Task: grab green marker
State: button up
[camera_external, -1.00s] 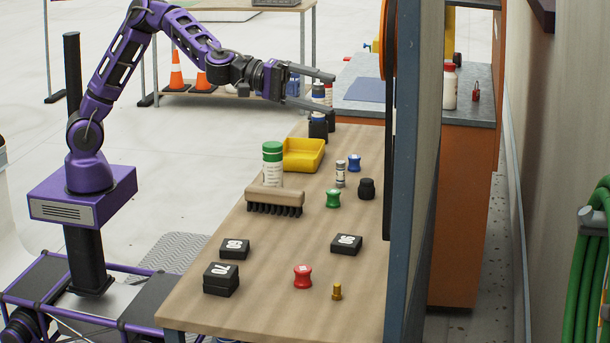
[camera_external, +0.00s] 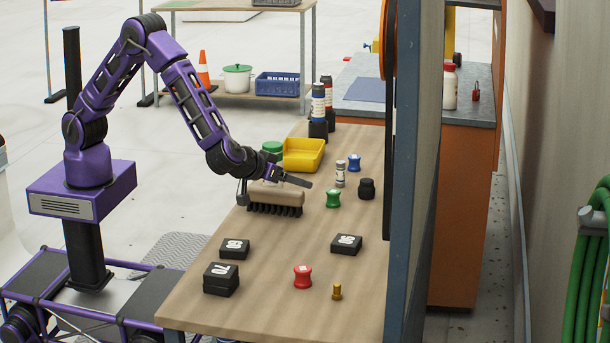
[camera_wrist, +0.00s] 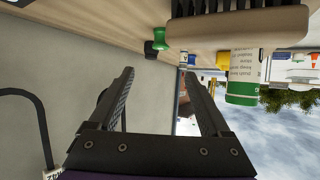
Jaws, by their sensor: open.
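The green marker (camera_external: 333,198) is a small spool-shaped piece standing on the wooden bench, right of the brush. It also shows upside down in the wrist view (camera_wrist: 161,39), beyond the fingertips and above the gap between them. My gripper (camera_external: 303,183) is low over the bench by the brush, left of the marker and apart from it. The wrist view shows my gripper (camera_wrist: 160,73) open, with nothing between its fingers. In the external view only one finger shows clearly.
A wooden brush (camera_external: 277,193) lies close under my gripper. A green-capped bottle (camera_external: 273,148) stands behind it, partly hidden by my arm. A yellow bin (camera_external: 304,154), blue spool (camera_external: 354,163), small vial (camera_external: 340,174) and black knob (camera_external: 367,188) surround the marker. A wall panel (camera_external: 405,200) borders the right.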

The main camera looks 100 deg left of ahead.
send_near(332, 192)
jog(key=b+x, duration=0.1)
jog(key=x, duration=0.2)
jog(key=shift+w+a+f, duration=0.15)
jog(key=shift+w+f, duration=0.05)
jog(key=shift+b+x, duration=0.35)
jog(key=shift+x, duration=2.4)
jog(key=shift+s+r, duration=0.15)
grip_shut()
